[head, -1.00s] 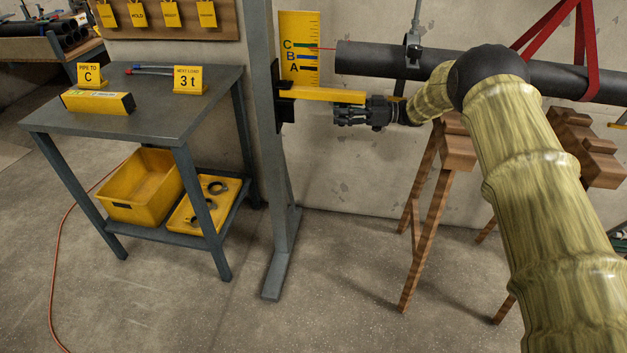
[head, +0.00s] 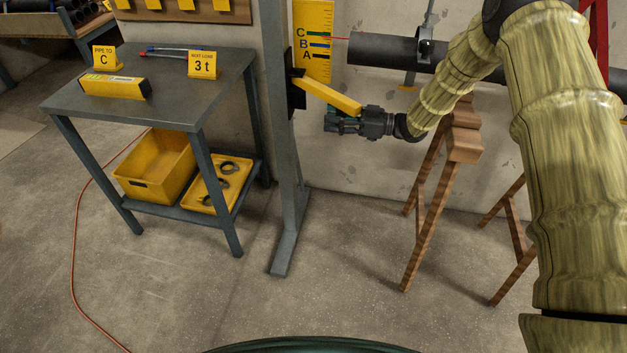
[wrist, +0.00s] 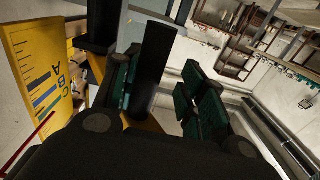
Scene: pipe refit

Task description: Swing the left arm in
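The left arm (head: 332,96) is a yellow bar on the grey post (head: 282,140). It points right and toward me, its free end away from the wall. My gripper (head: 330,124) is at the arm's free end, just below it in the head view. In the wrist view, my gripper's green-padded fingers (wrist: 160,95) stand apart, with a black upright bar (wrist: 155,65) between them. A light gap shows between the bar and the right finger; contact on the left side is unclear. The yellow arm (wrist: 148,127) shows partly behind the fingers.
A yellow A-B-C scale (head: 313,40) stands behind the post, with a red line at C. A dark pipe (head: 385,50) hangs right of it, above wooden trestles (head: 463,145). A grey table (head: 150,112) with signs stands left. Floor (head: 330,260) before the post is clear.

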